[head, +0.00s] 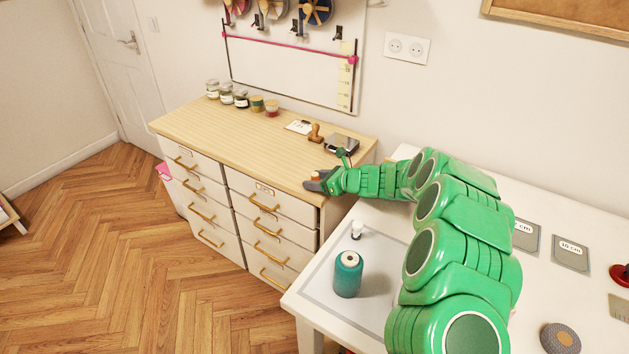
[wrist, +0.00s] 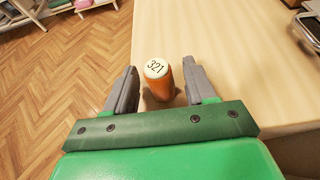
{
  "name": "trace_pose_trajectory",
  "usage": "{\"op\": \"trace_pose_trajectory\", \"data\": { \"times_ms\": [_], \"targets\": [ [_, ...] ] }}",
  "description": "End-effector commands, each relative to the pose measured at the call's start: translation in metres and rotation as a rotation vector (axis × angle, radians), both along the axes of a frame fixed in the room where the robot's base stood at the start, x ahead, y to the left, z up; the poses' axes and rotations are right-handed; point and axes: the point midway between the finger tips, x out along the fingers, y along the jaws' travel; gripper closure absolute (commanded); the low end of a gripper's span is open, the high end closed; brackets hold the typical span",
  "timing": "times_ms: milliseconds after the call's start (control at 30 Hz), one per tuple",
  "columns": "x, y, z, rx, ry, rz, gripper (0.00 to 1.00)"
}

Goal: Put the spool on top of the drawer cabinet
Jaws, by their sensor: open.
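A small orange spool (wrist: 160,88) with a white top marked 321 stands upright on the wooden top of the drawer cabinet (head: 240,131), near its front right edge. My gripper (wrist: 159,72) is open around it, one grey finger on each side, with narrow gaps showing in the wrist view. In the head view, my gripper (head: 316,180) is at the cabinet's front right corner, and only a bit of the spool shows there.
A teal thread spool (head: 348,276) and a small white item stand on the white table (head: 400,214) at right. Several jars (head: 241,99), a wooden stamp (head: 315,133) and a dark scale-like box (head: 341,144) sit along the cabinet's back. The cabinet top's front left is clear.

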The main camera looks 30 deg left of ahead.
Motion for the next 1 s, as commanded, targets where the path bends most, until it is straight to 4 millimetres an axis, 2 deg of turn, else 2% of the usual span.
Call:
{"op": "trace_pose_trajectory", "data": {
  "times_ms": [600, 800, 1000],
  "targets": [
    [0.002, -0.084, 0.037, 0.003, -0.002, -0.003, 0.45],
    [0.0, -0.1, 0.042, 0.001, 0.0, -0.001, 0.45],
    [0.0, -0.105, 0.044, 0.001, 0.0, 0.0, 0.45]
  ]
}}
